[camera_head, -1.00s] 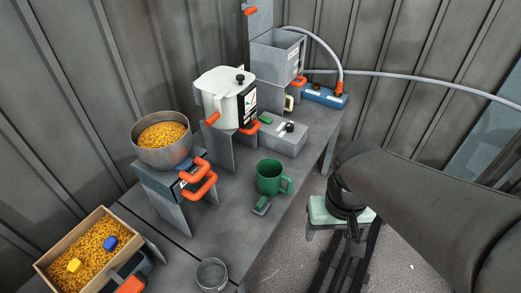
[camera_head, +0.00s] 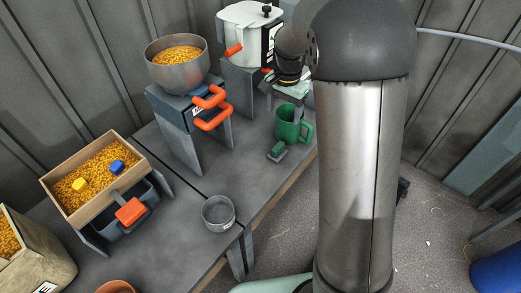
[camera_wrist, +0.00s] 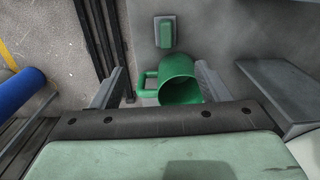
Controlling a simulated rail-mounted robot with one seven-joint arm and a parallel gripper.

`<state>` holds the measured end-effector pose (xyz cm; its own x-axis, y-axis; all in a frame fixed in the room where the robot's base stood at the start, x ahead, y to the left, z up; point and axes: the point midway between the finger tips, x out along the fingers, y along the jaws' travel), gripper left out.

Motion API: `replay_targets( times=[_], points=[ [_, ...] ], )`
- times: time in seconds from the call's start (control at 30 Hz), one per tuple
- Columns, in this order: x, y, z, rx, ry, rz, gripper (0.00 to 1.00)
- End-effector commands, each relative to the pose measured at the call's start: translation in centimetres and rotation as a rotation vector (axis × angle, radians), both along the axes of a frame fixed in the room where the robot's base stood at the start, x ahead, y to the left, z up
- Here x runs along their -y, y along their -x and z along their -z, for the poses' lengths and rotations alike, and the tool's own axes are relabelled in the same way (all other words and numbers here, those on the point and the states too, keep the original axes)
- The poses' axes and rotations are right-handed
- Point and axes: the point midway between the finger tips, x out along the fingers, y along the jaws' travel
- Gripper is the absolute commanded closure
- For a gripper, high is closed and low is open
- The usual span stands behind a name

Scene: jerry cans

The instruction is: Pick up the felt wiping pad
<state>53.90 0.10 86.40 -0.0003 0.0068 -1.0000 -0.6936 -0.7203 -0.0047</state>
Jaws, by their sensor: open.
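A small green block on a grey base (camera_head: 277,150), which looks like the felt wiping pad, lies on the grey table just in front of the green mug (camera_head: 291,127). In the wrist view the pad (camera_wrist: 166,33) is at the top middle, beyond the mug (camera_wrist: 180,82). My gripper (camera_wrist: 158,88) is open and empty, its two fingers at left and right of the mug in the picture. In the head view my gripper (camera_head: 288,88) is above and behind the mug, partly hidden by my arm. The height of the fingers over the mug is hard to tell.
A steel bowl of yellow grains (camera_head: 178,62) stands on a stand with orange handles (camera_head: 212,110). A wooden tray (camera_head: 60,199) holds grains and two small blocks. A small metal cup (camera_head: 218,213) stands near the table edge. A white pot (camera_head: 240,35) is behind. Table left of the pad is clear.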

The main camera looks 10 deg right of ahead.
Motion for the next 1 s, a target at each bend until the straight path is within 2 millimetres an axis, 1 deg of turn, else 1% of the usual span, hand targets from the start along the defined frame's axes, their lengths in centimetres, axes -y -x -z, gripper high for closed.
replay_targets(
  times=[0.03,0.13,0.27,0.5,0.63,0.7,0.93,1.0],
  points=[
    [0.1,-0.8,1.0,-0.001,0.005,0.021,0.31],
    [0.1,-1.5,1.7,-0.002,0.009,0.044,0.31],
    [0.1,-1.5,3.7,-0.004,0.009,0.047,0.31],
    [0.1,-1.4,9.0,-0.005,0.008,0.045,0.31],
    [0.1,-1.4,11.4,-0.005,0.008,0.044,0.31],
    [0.1,-1.4,12.4,-0.004,0.008,0.044,0.31],
    [0.1,-1.4,13.9,-0.003,0.007,0.044,0.31],
    [0.1,-1.3,14.8,-0.003,0.007,0.045,0.31]
  ],
)
